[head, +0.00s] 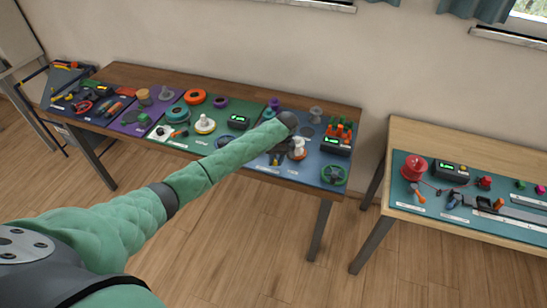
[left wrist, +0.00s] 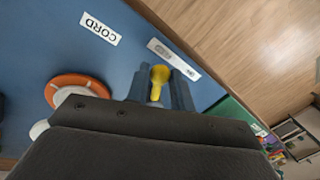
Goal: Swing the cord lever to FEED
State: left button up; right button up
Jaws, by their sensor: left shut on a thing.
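The cord lever is a yellow, round-ended handle (left wrist: 160,74) in the left wrist view. It stands between the two dark fingers of my left gripper (left wrist: 161,90), which is shut on it. A white label reading CORD (left wrist: 100,28) lies on the blue panel beside it. A second, smaller label (left wrist: 174,59) lies just past the fingertips, its words too small to read. In the head view my left gripper (head: 278,156) is over the blue panel at the right end of the long table, and it hides the lever there. My right gripper is not in view.
An orange disc (left wrist: 78,92) sits close to the gripper on the blue panel (left wrist: 45,40). In the head view a green ring wheel (head: 333,174) and a box with a green display (head: 336,146) stand to the right. A second table (head: 440,133) stands further right, across a gap.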

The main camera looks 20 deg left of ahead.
pick_arm(q)
jog(key=shift+w+d+r+n, duration=0.1)
jog(key=shift+w+n, duration=0.05)
jog(key=shift+n, duration=0.25)
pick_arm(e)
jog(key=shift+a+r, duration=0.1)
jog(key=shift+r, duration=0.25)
pick_arm(q)
jog(key=o, duration=0.9)
jog(key=shift+o, duration=0.2)
